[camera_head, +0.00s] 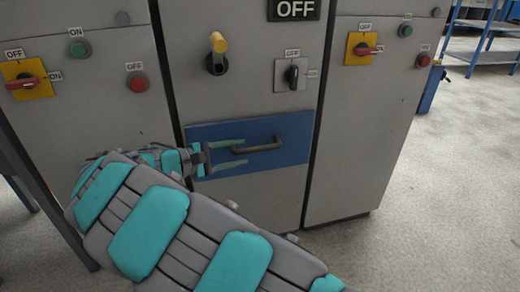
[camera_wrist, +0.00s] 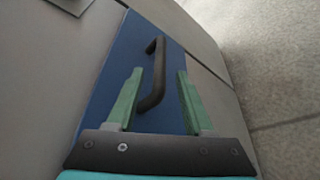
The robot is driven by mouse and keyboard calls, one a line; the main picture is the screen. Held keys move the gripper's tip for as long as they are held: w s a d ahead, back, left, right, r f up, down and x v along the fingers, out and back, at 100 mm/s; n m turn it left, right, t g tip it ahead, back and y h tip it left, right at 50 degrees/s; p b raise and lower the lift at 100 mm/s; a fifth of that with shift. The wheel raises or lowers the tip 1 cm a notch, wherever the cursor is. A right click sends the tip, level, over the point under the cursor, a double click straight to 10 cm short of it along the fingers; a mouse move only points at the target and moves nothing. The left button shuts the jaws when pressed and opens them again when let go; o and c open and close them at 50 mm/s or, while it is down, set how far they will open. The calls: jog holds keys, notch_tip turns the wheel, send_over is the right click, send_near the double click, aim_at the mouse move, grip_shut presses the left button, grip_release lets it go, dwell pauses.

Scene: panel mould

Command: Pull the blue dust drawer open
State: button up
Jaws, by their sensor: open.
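The blue dust drawer (camera_head: 290,128) is set low in the middle grey cabinet, and its front looks flush with the panel. It carries a dark bar handle (camera_head: 257,146). My gripper (camera_head: 244,154) is open in front of the drawer's left half, one green finger above the handle and one below it. In the wrist view the blue drawer front (camera_wrist: 118,68) fills the middle. The handle (camera_wrist: 157,75) lies between the spread fingers of my gripper (camera_wrist: 158,75), with a gap to each side. How far the fingertips are from the drawer front is hard to tell.
Above the drawer are a yellow-topped lever (camera_head: 218,50) and a black rotary switch (camera_head: 292,75). Side panels carry a red rotary switch (camera_head: 22,83) and another one (camera_head: 364,49). Blue shelving (camera_head: 485,40) stands at the far right. The floor (camera_head: 440,190) at right is clear.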

aim_at(249, 151)
jog(key=x, duration=0.6)
jog(key=shift+w+d+f, duration=0.1)
jog(key=shift+d, duration=0.2)
jog(key=shift+c, duration=0.3)
grip_shut()
jog(key=shift+b, duration=0.3)
dwell(0.5)
